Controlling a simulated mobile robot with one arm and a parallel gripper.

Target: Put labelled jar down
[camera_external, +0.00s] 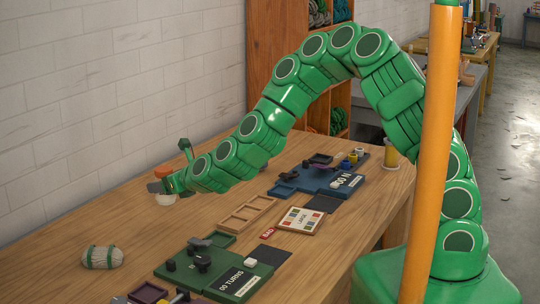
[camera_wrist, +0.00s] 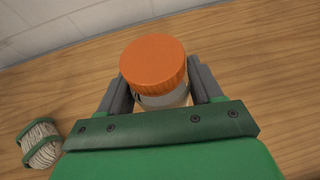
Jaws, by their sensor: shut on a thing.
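The jar (camera_wrist: 160,97) has an orange ribbed lid and a clear or pale body below it; its label is not readable here. In the wrist view my gripper (camera_wrist: 160,92) has its two dark fingers on either side of the jar and is shut on it. In the external view the jar's orange lid (camera_external: 163,171) and pale lower part show at my gripper (camera_external: 163,187), near the wall side of the wooden table (camera_external: 125,225). The jar looks upright. I cannot tell whether its base touches the table.
A cream wool skein with green ties (camera_external: 102,257) lies on the table at front left; it also shows in the wrist view (camera_wrist: 41,144). Green (camera_external: 215,265) and blue (camera_external: 325,178) boards with small parts, a wooden tray (camera_external: 247,214) and a card (camera_external: 302,220) lie to the right.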

